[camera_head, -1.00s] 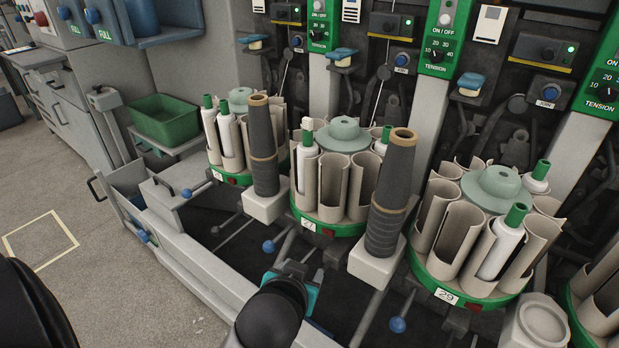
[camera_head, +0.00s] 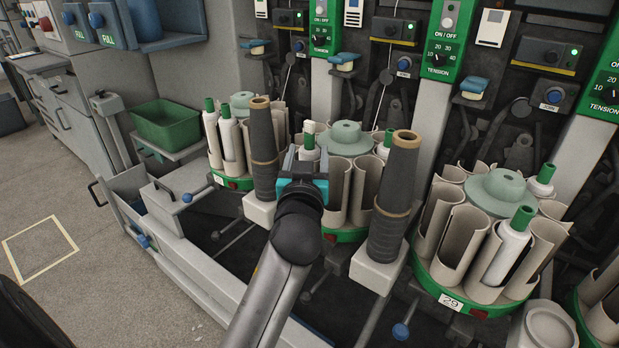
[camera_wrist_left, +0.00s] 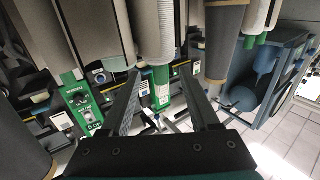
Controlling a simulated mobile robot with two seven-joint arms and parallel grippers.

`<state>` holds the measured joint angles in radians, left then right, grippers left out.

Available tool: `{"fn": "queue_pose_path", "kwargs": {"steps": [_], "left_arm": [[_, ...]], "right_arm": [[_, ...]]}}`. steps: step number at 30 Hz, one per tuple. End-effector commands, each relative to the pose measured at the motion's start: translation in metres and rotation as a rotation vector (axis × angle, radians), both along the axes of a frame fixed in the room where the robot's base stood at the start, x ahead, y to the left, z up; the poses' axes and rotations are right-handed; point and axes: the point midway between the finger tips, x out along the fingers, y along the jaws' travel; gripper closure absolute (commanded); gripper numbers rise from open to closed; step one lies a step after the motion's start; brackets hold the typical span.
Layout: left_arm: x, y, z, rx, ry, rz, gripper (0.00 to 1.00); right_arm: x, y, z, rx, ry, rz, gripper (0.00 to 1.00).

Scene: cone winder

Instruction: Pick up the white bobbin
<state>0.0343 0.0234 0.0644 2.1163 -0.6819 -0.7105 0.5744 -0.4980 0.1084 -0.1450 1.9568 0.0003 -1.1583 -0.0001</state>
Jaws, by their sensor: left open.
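Several white bobbins with green tips stand in beige holders on the round magazines. One white bobbin (camera_head: 309,152) in the middle magazine (camera_head: 347,235) is partly hidden behind my left gripper (camera_head: 303,160). That gripper is open at the front left of this magazine, pointing at the bobbin. Other white bobbins stand in the left magazine (camera_head: 229,136) and the right magazine (camera_head: 507,250). My right gripper is not in view.
Tall dark yarn cones stand on pale blocks, one left of my gripper (camera_head: 263,150) and one right of it (camera_head: 393,205), leaving a narrow gap. A green bin (camera_head: 166,124) sits at the left. Control panels (camera_head: 440,40) line the back.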

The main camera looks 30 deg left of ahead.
Motion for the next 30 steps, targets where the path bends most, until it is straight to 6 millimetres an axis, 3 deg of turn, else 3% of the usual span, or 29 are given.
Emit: {"fn": "queue_pose_path", "kwargs": {"steps": [3, 12, 21, 30], "left_arm": [[0.015, 0.008, -0.001, 0.002, 0.000, 0.000, 0.38], [0.031, 0.016, -0.001, 0.001, 0.000, 0.000, 0.38], [0.063, 0.033, -0.001, 0.003, 0.001, 0.000, 0.38], [0.069, 0.037, 0.000, -0.001, 0.002, -0.001, 0.38]], "right_arm": [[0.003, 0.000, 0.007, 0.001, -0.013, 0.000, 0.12], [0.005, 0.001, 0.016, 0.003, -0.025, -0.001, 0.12], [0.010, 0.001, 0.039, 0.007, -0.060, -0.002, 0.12], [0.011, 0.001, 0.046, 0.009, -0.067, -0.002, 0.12]]}}
